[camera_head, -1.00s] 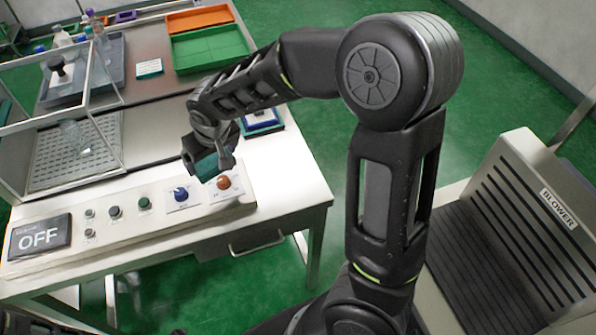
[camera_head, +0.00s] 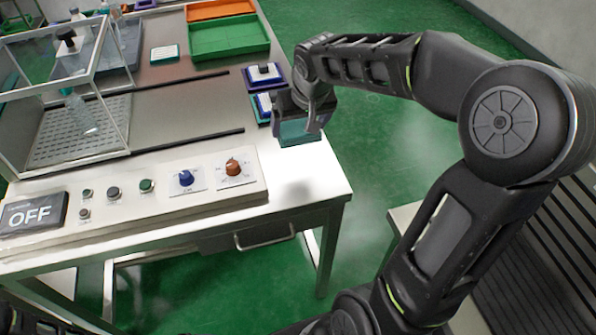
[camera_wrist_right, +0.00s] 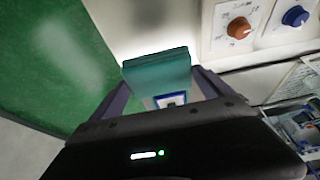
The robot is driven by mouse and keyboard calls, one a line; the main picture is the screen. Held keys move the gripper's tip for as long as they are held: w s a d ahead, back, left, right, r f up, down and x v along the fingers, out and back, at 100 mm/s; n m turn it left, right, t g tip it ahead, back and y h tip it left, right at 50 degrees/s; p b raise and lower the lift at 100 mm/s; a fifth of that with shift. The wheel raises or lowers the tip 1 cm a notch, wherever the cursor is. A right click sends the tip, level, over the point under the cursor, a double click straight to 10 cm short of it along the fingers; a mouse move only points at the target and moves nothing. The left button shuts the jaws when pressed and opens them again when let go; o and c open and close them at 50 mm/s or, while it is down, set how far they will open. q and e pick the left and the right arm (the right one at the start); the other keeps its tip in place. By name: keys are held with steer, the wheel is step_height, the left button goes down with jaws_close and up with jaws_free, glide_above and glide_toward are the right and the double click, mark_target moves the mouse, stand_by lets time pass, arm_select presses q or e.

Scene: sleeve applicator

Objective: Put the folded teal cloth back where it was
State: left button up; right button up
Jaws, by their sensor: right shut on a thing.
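The folded teal cloth (camera_head: 298,133) is held in my right gripper (camera_head: 300,122), above the front right corner of the table. In the right wrist view the cloth (camera_wrist_right: 158,72) sits between the two fingers of the gripper (camera_wrist_right: 160,85). Its underside and what lies directly below it are hidden in the head view. A faint dark shadow shows on the white table top (camera_head: 318,172) below it. My left gripper does not show.
Blue-framed pads (camera_head: 265,75) lie at the table's right edge, just behind the gripper. A control panel with a blue knob (camera_head: 186,178) and an orange knob (camera_head: 233,168) runs along the front.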

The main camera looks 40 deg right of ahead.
steer(key=shift+f, duration=3.05)
steer(key=shift+f, duration=1.9)
steer(key=shift+f, duration=0.2)
steer(key=o, duration=1.4)
steer(key=shift+r, duration=0.1)
